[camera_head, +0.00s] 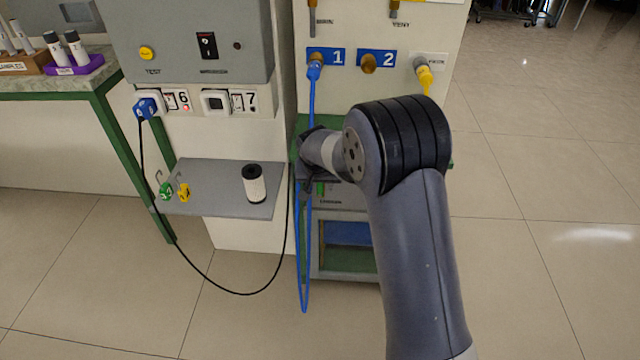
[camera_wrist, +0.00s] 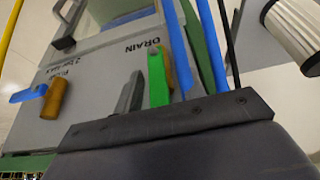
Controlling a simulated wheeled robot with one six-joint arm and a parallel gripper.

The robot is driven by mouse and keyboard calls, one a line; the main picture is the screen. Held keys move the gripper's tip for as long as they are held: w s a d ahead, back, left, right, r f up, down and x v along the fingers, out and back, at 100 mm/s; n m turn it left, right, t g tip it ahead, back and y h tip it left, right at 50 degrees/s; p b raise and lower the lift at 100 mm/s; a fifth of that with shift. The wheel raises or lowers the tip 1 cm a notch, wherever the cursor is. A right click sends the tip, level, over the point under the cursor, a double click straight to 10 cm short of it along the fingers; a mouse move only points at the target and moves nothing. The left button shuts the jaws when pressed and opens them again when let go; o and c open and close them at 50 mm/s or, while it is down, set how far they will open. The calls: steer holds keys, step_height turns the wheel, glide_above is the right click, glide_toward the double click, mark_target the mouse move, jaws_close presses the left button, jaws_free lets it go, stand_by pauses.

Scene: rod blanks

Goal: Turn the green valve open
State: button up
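The green valve handle (camera_wrist: 158,80) stands beside a brass fitting under the DRAIN label in the wrist view. In the head view a small piece of green (camera_head: 320,188) shows just below my wrist. My gripper (camera_head: 309,185) is at the front of the low cabinet, mostly hidden by my arm. In the wrist view a grey finger-like wedge (camera_wrist: 130,96) stands just left of the green handle, with a narrow gap or light contact; I cannot tell which. The other finger is not clear, so I cannot tell how far apart they are.
A blue-handled valve (camera_wrist: 28,93) is left of the green one in the wrist view. Blue hose (camera_head: 303,270) hangs beside my gripper. A black cable (camera_head: 220,288) loops at left. A white-and-black cylinder (camera_head: 254,184) stands on the grey shelf (camera_head: 215,201). Floor at right is clear.

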steer(key=p+v, duration=0.1)
steer(key=v, duration=0.9)
steer(key=shift+s, duration=0.1)
steer(key=b+x, duration=0.1)
steer(key=x, duration=0.9)
steer(key=shift+f, duration=0.3)
steer(key=shift+w+d+y, duration=0.1)
steer(key=shift+w+y, duration=0.1)
steer(key=shift+y, duration=0.3)
